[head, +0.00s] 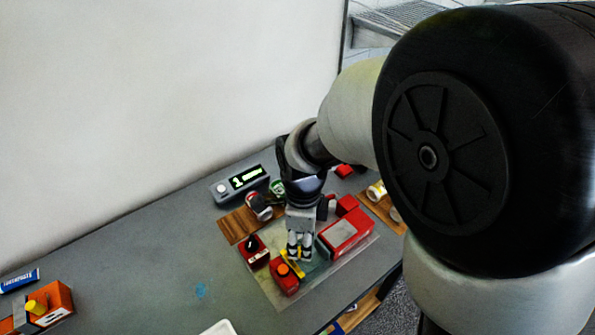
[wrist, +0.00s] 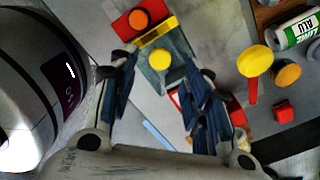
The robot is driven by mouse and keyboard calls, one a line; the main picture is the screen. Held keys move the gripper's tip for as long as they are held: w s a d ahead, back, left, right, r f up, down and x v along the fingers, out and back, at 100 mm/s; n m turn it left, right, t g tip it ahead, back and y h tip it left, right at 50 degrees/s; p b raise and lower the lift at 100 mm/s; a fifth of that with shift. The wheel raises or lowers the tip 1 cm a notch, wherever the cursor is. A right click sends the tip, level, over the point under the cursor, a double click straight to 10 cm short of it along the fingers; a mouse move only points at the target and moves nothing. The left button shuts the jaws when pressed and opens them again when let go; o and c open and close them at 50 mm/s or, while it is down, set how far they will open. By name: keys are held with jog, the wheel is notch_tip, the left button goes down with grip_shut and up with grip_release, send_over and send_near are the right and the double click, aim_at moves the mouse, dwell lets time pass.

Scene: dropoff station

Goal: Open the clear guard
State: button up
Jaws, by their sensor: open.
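A see-through grey-green guard (wrist: 178,50) with a yellow strip (wrist: 155,32) along one edge shows between my fingers in the wrist view. A round yellow knob (wrist: 160,58) appears within its outline. In the head view the yellow strip (head: 291,263) lies just left of my fingertips, and most of the guard is hidden by my gripper (head: 299,250).
A red box with an orange button (head: 283,270) sits beside the strip. A red box with a black knob (head: 253,251) is left, a larger red box (head: 345,232) right. A grey display unit (head: 240,185) stands behind.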

jog(key=shift+f+b, duration=0.55)
jog(key=shift+f, duration=1.6)
grip_shut()
